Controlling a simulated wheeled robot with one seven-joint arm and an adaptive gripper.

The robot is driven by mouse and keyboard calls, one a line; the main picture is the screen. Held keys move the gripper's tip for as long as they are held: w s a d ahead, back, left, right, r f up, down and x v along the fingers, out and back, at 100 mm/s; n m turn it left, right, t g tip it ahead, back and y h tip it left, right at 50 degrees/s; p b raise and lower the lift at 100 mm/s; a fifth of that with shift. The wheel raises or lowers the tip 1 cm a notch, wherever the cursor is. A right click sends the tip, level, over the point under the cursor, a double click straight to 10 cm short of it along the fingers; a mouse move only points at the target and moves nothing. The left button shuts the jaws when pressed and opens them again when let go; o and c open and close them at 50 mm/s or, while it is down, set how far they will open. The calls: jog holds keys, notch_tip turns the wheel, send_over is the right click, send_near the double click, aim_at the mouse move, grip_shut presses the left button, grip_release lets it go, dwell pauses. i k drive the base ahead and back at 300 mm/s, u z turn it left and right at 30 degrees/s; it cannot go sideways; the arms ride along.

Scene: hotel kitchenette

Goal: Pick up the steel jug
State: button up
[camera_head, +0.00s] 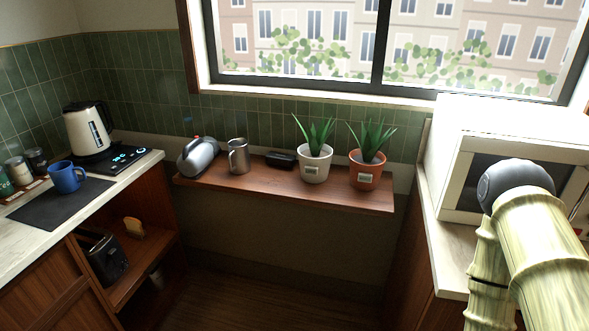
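The steel jug (238,157) stands upright on a wooden shelf (300,194) below the window. It is a small grey metal jug with its handle on the left side. A larger silver kettle-like vessel (199,157) sits close to its left, tilted, with a dark handle. A dark box-like object (281,159) lies just to its right. My arm shows at the lower right, in front of the microwave, far from the jug. My gripper is not in view.
Two potted plants, one white pot (315,166) and one terracotta pot (366,172), stand on the shelf's right half. The left counter holds a cream kettle (88,130) and a blue mug (66,177). A white microwave (462,150) stands at right. The floor (260,300) between counters is clear.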

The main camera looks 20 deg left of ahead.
aim_at(238, 157)
jog(key=k, duration=0.5)
jog(key=u, duration=2.4)
jog(key=i, duration=1.7)
jog(key=z, duration=2.5)
jog(key=i, duration=0.15)
jog(key=u, duration=0.1)
